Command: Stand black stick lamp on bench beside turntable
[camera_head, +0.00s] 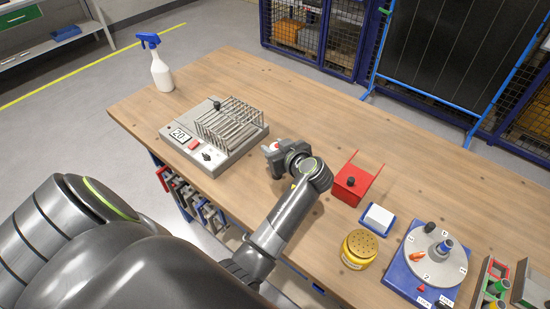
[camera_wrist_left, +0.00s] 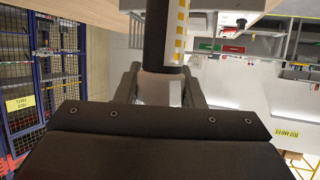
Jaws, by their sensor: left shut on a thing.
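My left gripper (camera_head: 270,148) is over the middle of the wooden bench (camera_head: 300,105), right of the grey device with wire racks. In the left wrist view its fingers (camera_wrist_left: 160,88) are shut on the black stick lamp (camera_wrist_left: 156,40), a dark rod with a white strip bearing yellow squares beside it. In the head view the lamp is mostly hidden by the gripper; I cannot tell whether its end touches the bench. The turntable (camera_head: 435,262), a pale numbered disc on a blue base, is at the lower right, well apart from the gripper. My right gripper is not in view.
Between gripper and turntable stand a red holder (camera_head: 352,184), a white block in a blue tray (camera_head: 377,218) and a yellow perforated-lid jar (camera_head: 359,250). A rack device (camera_head: 213,140) and spray bottle (camera_head: 161,72) are left. The bench behind the red holder is clear.

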